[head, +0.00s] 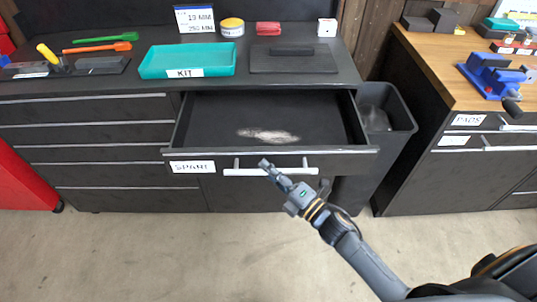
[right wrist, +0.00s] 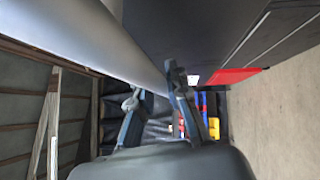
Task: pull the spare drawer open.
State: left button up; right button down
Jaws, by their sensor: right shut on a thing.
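The spare drawer (head: 345,160) is pulled out from the dark cabinet, with its inside showing. Its front carries a white label (head: 192,167) and a pale bar handle (head: 240,172). A whitish patch (head: 268,135) lies on the otherwise empty drawer floor. My right gripper (head: 268,169) is shut on the handle, near its middle, reaching in from the lower right. In the right wrist view, the handle (right wrist: 95,40) is a large light grey bar passing close by the fingers. My left gripper is in neither view.
A dark bin (head: 392,125) stands right of the drawer. The worktop holds a teal KIT tray (head: 187,60), a dark lidded plate (head: 300,64) and small items. A wooden-topped bench (head: 445,75) stands at right. The floor before the cabinet is clear.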

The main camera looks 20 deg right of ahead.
jog(key=shift+s+a, duration=0.2)
jog(key=shift+s, duration=0.45)
jog(key=shift+s+a, duration=0.15)
jog(key=shift+s, duration=0.45)
jog(key=shift+s+a, duration=0.1)
jog(key=shift+s, duration=0.45)
jog(key=c, duration=1.3)
grip_release()
jog(key=shift+s, duration=0.1)
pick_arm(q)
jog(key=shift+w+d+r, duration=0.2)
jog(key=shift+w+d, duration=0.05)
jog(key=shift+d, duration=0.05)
pick_arm(e)
jog(key=v, duration=1.2)
